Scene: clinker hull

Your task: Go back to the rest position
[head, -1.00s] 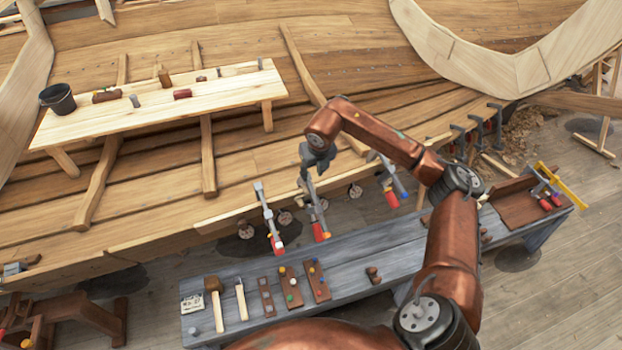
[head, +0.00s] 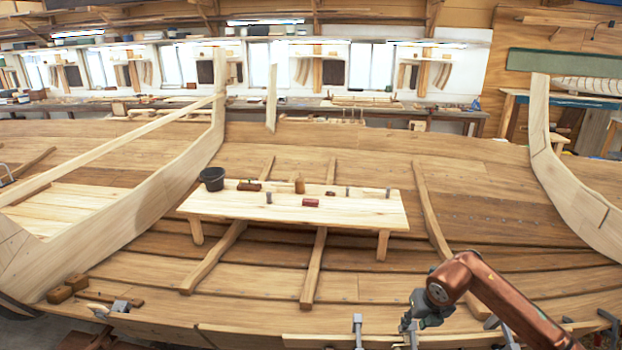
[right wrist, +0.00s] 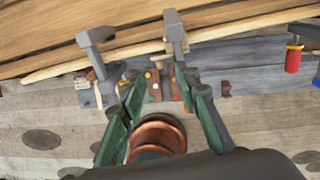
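My right gripper (head: 408,322) is near the bottom of the head view, at the end of my copper arm, close to the clamp heads on the hull's lower edge. In the right wrist view its two green fingers (right wrist: 155,76) stand apart with nothing between them. A grey clamp (right wrist: 95,45) and a second clamp (right wrist: 175,35) sit at the plank edge beyond the fingertips; I cannot tell how near they are. In the head view a clamp head (head: 357,328) shows left of the gripper. My left gripper is in neither view.
Curved frames rise at left and right (head: 565,180). A grey bench (right wrist: 240,80) lies below the hull.

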